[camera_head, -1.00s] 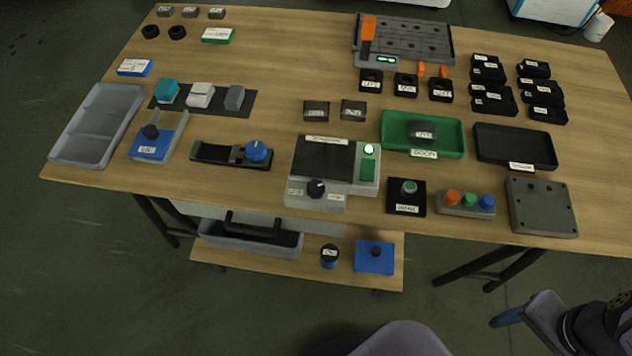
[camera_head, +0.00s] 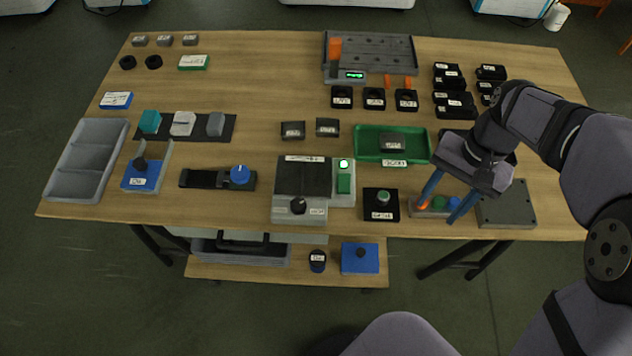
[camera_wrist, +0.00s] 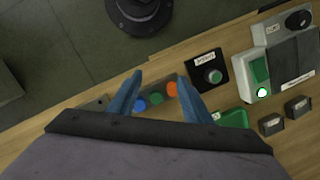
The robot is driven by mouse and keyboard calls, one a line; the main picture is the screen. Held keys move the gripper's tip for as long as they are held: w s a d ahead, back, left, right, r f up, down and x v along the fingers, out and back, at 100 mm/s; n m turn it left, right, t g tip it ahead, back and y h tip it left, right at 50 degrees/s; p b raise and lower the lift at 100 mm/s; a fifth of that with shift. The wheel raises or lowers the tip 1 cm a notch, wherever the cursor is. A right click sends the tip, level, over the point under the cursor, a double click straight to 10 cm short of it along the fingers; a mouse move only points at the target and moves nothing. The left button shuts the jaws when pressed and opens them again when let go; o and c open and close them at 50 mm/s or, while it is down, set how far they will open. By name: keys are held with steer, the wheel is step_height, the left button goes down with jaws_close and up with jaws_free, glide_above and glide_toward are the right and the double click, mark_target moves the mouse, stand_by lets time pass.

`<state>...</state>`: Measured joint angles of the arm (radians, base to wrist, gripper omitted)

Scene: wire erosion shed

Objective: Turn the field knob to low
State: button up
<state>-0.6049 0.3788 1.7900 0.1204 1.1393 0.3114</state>
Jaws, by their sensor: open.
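A black round knob (camera_head: 298,205) sits on the front face of a grey unit (camera_head: 284,214) with a dark top plate, near the table's front edge. White labels flank it, too small to read surely; I take it as the field knob. In the wrist view the knob (camera_wrist: 299,19) shows at the upper right corner. My gripper (camera_head: 438,211) is open and empty, with blue fingers. It is to the right of the knob, above the grey block with orange, green and blue buttons. In the wrist view my gripper's fingers (camera_wrist: 160,76) stand on either side of those buttons.
A black box with a green button (camera_head: 383,198) stands between my gripper and the grey unit. A lit green lamp (camera_head: 344,164) is on the unit's right part. A green tray (camera_head: 360,143) lies behind. A grey plate (camera_head: 518,205) is to the right.

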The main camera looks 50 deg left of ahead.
steer(key=s+a+r+n+g+h+p, duration=0.1)
steer(key=s+a+r+p, duration=0.15)
steer(key=a, duration=0.45)
steer(key=s+a+r+n+p, duration=0.1)
steer(key=s+a, duration=0.3)
steer(key=a, duration=0.3)
steer(key=n+h+p, duration=0.1)
steer(key=p, duration=0.1)
glide_toward(299, 202)
steer(key=shift+g, duration=0.3)
steer(key=shift+w+p+x, duration=0.1)
steer(key=shift+p+x, duration=0.25)
steer(key=shift+x, duration=1.7)
steer(key=shift+w+p+x, duration=0.15)
steer(key=shift+p+x, duration=0.15)
steer(key=shift+x, duration=1.7)
steer(key=shift+n, duration=0.3)
steer(key=c, duration=1.1)
